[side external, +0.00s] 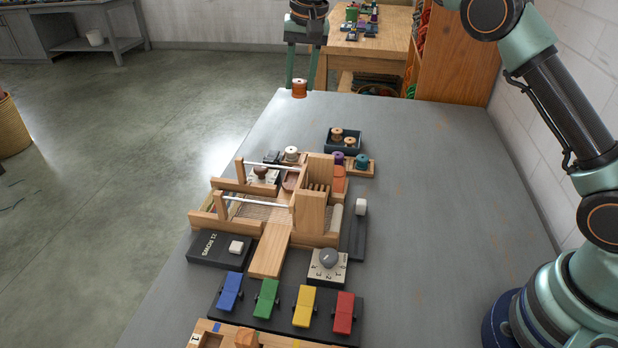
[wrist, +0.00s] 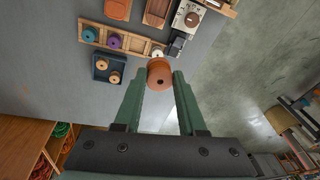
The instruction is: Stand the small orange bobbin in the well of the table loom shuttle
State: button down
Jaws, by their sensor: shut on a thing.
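My gripper (side external: 301,78) is above the far end of the grey table and is shut on the small orange bobbin (side external: 299,89). A brown tray-like piece (side external: 291,181) is half hidden by the loom frame. I cannot tell for sure which of these is the shuttle.
The wooden table loom (side external: 313,214) stands mid-table. A dark box (side external: 329,146) with two spools stands behind it. Coloured pedals (side external: 267,298) and a grey knob (side external: 329,259) are in front. The table's far end and right side are clear.

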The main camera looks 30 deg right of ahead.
jog(key=shift+n, duration=0.8)
jog(key=s+a, duration=0.3)
jog(key=a, duration=0.1)
jog(key=shift+s+r, duration=0.25)
jog(key=shift+r, duration=0.1)
send_near(293, 179)
jog(key=f, duration=0.2)
jog(key=w+f, duration=0.1)
jog(key=f, duration=0.2)
jog(key=shift+f, duration=0.1)
jog(key=shift+f, duration=0.15)
jog(key=shift+c, duration=2.4)
grip_release()
